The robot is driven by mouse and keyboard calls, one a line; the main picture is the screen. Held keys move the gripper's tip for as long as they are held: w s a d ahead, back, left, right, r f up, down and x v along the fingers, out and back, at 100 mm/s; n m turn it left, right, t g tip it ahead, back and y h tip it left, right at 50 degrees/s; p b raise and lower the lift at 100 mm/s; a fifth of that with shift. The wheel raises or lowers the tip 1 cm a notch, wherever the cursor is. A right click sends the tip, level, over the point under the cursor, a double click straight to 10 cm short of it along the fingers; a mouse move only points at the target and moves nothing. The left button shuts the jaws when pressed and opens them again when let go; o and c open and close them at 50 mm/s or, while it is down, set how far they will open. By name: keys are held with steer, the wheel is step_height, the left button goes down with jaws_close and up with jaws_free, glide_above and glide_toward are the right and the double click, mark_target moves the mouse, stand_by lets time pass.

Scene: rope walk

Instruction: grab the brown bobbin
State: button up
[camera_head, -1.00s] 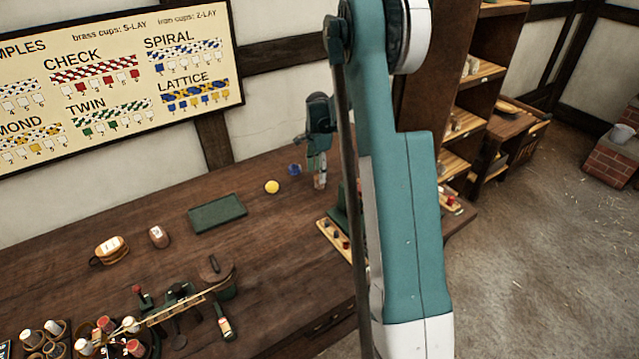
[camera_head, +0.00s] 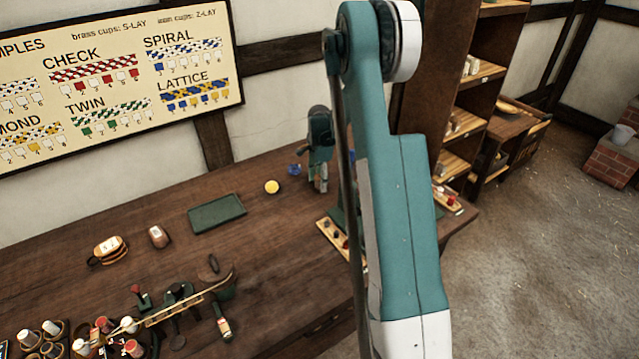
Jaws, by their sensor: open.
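A small reddish-brown cylinder with a pale mark (camera_head: 158,236) stands on the wooden bench, left of the dark green tray; it looks like the brown bobbin, though it is small in view. My gripper (camera_head: 321,186) hangs over the far right part of the bench, pointing down, well to the right of that cylinder. It is open, and I see nothing between its fingers, which are small and partly in shadow.
The green tray (camera_head: 217,213) and a yellow ball (camera_head: 272,187) lie between cylinder and gripper. A small blue item (camera_head: 294,169) is beside the gripper. A banded tan item (camera_head: 107,249) sits left of the cylinder. Cups with bobbins fill the front left. My arm hides part of the right side.

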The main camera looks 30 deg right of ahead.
stand_by(0.3)
steer(key=c, duration=1)
steer(key=shift+r, duration=0.1)
steer(key=shift+r+p, duration=0.65)
steer(key=shift+r, duration=4.25)
